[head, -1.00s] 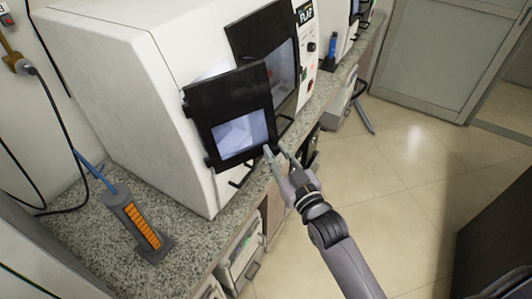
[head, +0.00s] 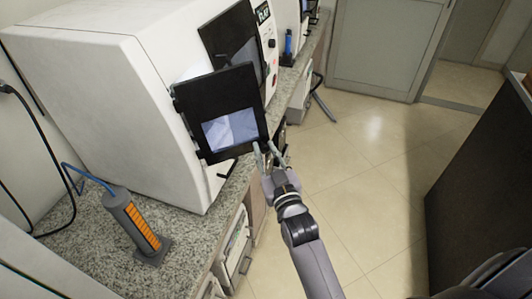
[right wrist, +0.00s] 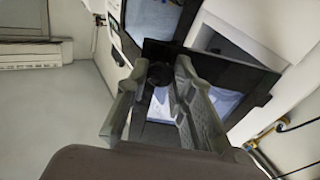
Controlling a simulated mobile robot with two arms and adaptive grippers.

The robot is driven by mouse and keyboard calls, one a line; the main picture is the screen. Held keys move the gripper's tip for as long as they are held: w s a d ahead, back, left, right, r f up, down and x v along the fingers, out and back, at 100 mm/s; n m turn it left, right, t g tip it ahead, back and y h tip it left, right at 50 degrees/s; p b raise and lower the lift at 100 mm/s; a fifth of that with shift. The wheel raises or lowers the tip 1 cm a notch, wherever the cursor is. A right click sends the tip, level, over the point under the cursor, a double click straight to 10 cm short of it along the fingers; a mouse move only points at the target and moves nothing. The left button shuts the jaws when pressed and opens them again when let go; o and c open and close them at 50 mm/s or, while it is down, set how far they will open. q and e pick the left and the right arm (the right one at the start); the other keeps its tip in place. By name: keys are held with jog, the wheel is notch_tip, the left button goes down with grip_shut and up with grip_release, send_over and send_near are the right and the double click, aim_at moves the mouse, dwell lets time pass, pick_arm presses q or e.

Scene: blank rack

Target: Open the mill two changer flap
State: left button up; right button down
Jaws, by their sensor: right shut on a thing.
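The mill's changer flap (head: 232,88) is a black frame with a clear window on the front of the white mill (head: 100,80). In the right wrist view the fingers (right wrist: 163,66) close around a small black handle part (right wrist: 160,76), with the flap's dark frame (right wrist: 235,73) behind. My left gripper is not in view.
A grey stand with orange slots (head: 138,229) is on the speckled counter (head: 75,240) at left. Another machine with a blue bottle (head: 288,46) stands farther back. A dark cabinet (head: 480,170) is at right. The tiled floor (head: 360,180) between is clear.

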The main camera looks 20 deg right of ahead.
jog(key=shift+r, duration=0.15)
jog(key=c, duration=1.4)
grip_release()
jog(key=s, duration=0.7)
jog(key=shift+s+a+f, duration=0.15)
jog(key=shift+s+f, duration=0.05)
jog(key=shift+f, duration=0.15)
